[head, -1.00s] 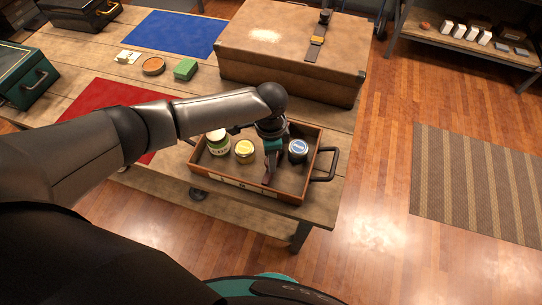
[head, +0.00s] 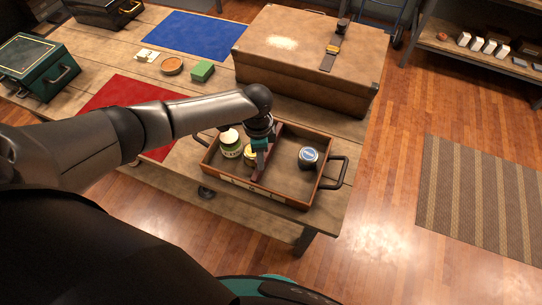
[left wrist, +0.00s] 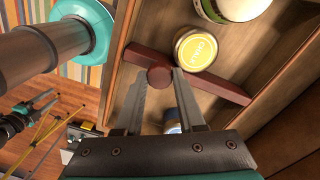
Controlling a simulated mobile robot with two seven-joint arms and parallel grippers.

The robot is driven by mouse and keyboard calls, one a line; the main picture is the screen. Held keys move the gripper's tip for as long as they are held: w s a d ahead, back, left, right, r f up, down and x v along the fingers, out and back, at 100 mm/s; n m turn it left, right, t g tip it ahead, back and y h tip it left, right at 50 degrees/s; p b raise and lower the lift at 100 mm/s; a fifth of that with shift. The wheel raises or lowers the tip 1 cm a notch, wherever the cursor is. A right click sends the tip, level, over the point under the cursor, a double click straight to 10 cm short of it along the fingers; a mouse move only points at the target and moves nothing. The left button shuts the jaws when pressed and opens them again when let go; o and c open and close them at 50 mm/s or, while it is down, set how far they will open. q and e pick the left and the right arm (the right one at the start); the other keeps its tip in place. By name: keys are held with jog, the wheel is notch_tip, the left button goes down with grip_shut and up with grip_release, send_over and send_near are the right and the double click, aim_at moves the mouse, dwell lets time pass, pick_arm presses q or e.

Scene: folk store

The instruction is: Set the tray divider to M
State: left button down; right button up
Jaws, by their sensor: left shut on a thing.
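The wooden tray (head: 297,201) sits on the near right part of the table. Its divider is a red-brown bar (left wrist: 228,93) with a round knob (left wrist: 159,76). My left gripper (head: 259,172) reaches down into the tray; in the left wrist view its fingers (left wrist: 163,78) are shut on the divider at the knob. A yellow-lidded jar (left wrist: 196,48) lies close beside the divider, with a green-labelled jar (head: 231,144) left of it. A dark blue-lidded jar (head: 308,158) stands right of the divider. Tray markings are too small to read. Possibly my right gripper (left wrist: 38,106) shows small at the left wrist view's edge.
A large brown case (head: 305,60) stands just behind the tray. The tray's right compartment has bare floor around the dark jar.

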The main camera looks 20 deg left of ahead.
pick_arm(q)
jog(key=c, duration=0.5)
grip_release()
notch_tip(320, 180, up, 15)
jog(key=p, duration=0.1)
jog(key=shift+w+r+p, duration=0.15)
jog(key=shift+w+p, duration=0.1)
jog(key=shift+p, duration=0.1)
jog(key=shift+a, duration=0.1)
